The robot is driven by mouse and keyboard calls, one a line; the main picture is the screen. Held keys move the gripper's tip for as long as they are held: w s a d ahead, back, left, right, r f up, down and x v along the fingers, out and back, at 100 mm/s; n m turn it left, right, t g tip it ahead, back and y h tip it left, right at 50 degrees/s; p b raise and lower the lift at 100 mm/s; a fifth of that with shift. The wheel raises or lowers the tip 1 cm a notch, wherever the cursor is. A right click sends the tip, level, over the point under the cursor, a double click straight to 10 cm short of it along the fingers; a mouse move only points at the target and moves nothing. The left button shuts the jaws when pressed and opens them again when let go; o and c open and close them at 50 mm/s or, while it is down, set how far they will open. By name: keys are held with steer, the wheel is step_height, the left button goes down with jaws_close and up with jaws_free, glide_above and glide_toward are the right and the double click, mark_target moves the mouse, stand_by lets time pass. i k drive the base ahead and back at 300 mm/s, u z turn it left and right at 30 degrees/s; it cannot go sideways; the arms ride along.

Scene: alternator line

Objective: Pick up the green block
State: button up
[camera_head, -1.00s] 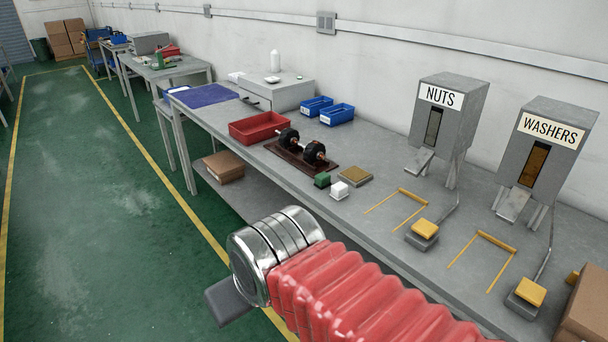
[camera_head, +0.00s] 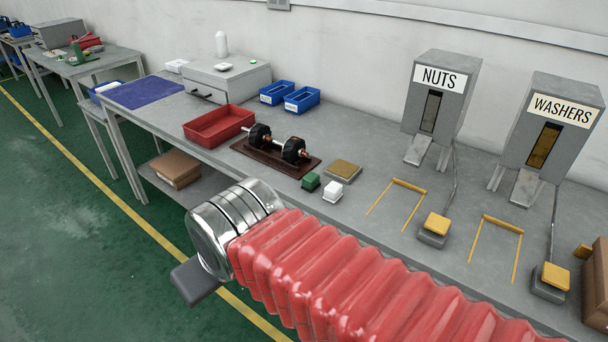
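The green block (camera_head: 311,182) is a small cube on the grey workbench (camera_head: 375,222), near its front edge. It stands just left of a similar white block (camera_head: 332,191). The block is in plain view and nothing holds it. My arm, with a red ribbed sleeve and a metal wrist, reaches in from the lower right, in front of the bench. A dark grey part of my gripper (camera_head: 195,282) shows at its end, to the lower left of the green block and apart from it. The fingertips cannot be made out clearly.
Behind the blocks lie a brown board with black rollers (camera_head: 268,160) and a tan-topped pad (camera_head: 343,170). A red tray (camera_head: 219,127) and blue bins (camera_head: 302,100) stand further left. The NUTS dispenser (camera_head: 440,98) and WASHERS dispenser (camera_head: 550,130) stand at right.

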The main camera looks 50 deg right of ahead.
mark_target(310, 181)
steer(key=z, duration=0.5)
steer(key=i, duration=1.15)
steer(key=z, duration=0.5)
